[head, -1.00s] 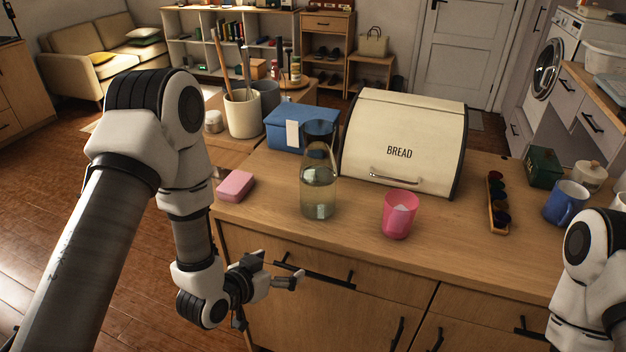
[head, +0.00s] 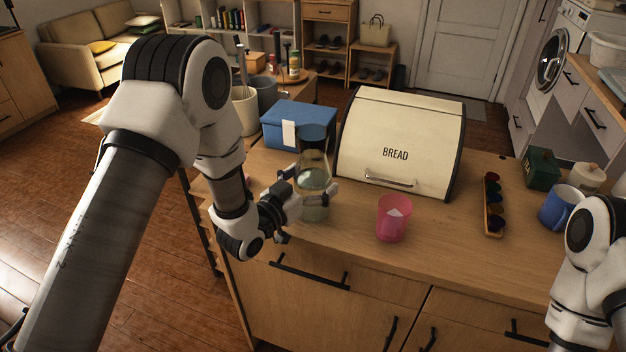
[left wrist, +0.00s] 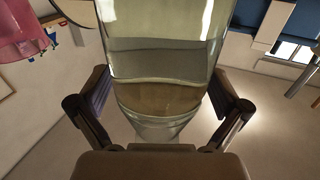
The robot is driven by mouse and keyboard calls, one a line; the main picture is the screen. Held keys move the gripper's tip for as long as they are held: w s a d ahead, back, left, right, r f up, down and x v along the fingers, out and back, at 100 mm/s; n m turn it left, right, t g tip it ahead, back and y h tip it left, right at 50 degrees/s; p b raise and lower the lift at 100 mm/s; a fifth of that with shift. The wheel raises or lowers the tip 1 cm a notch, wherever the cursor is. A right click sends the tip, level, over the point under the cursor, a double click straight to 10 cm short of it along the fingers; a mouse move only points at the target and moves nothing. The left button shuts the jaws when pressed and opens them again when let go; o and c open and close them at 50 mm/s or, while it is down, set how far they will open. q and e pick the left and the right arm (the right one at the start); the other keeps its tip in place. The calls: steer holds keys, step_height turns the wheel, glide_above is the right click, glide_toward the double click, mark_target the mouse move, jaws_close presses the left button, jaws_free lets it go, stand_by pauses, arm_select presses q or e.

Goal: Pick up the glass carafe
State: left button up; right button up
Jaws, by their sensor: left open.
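The glass carafe (head: 313,155) stands upright on the wooden counter, with a dark top and pale liquid inside. My left gripper (head: 308,183) is open at the carafe's lower body, with one finger to either side. In the left wrist view the carafe (left wrist: 165,60) fills the space between the two open fingers (left wrist: 160,110). Gaps seem to show beside the glass near the fingertips; I cannot tell if either finger touches it. My right arm shows at the right edge of the head view, but its gripper is out of sight.
A pink cup (head: 393,219) stands just right of the carafe. The cream bread box (head: 396,135) and a blue box (head: 275,127) stand behind. A tray of dark round pieces (head: 493,204) and a blue mug (head: 561,207) are farther right. The counter's front right is clear.

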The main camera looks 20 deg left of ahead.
arm_select(q)
steer(key=shift+s, duration=0.1)
steer(key=shift+c, duration=1.3)
steer(key=c, duration=1.5)
steer(key=shift+r, duration=0.15)
